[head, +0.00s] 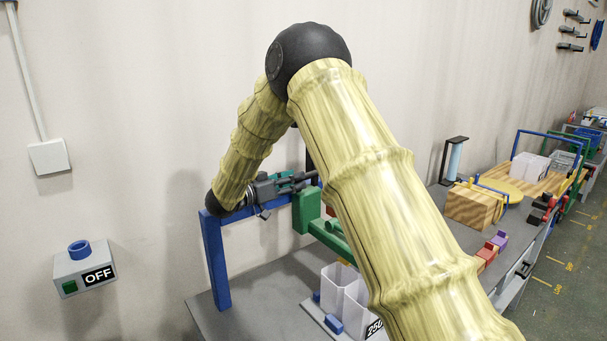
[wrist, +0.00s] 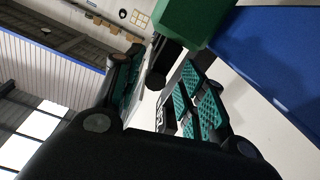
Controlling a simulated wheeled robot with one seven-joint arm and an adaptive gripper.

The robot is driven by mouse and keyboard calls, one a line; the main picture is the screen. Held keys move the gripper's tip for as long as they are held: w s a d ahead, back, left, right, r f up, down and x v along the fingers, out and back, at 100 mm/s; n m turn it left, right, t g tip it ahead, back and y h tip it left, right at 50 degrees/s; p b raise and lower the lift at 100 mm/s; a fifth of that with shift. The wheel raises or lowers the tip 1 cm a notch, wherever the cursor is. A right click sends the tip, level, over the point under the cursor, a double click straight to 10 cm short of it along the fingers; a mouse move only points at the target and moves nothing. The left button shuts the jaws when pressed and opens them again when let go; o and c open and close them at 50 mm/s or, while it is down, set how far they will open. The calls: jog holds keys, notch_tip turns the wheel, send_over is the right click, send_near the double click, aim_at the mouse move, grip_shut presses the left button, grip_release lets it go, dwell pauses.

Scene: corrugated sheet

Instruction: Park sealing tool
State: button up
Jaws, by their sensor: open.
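My gripper (head: 303,179) is at the blue frame on the left of the bench, its fingers pointing right. In the wrist view my gripper (wrist: 163,66) has its two green-padded fingers apart. In the wrist view the green block (wrist: 192,20) is just beyond the fingers. A dark rounded stub (wrist: 158,78) shows between the fingers; whether they touch it is unclear.
The blue frame (head: 214,262) stands close to my wrist; a blue panel (wrist: 275,65) fills the wrist view's right. White containers (head: 343,292) stand below on the grey bench. A wooden block (head: 472,207) and a yellow disc (head: 500,190) are further right. My arm hides the bench's middle.

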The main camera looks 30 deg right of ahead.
jog(key=d, duration=0.3)
jog(key=shift+s+d+r+p, duration=0.15)
jog(key=shift+d+r+p, duration=0.15)
jog(key=shift+p, duration=0.1)
jog(key=shift+d, duration=0.15)
jog(key=shift+w+d+f, duration=0.2)
jog(key=shift+s, duration=0.1)
grip_shut()
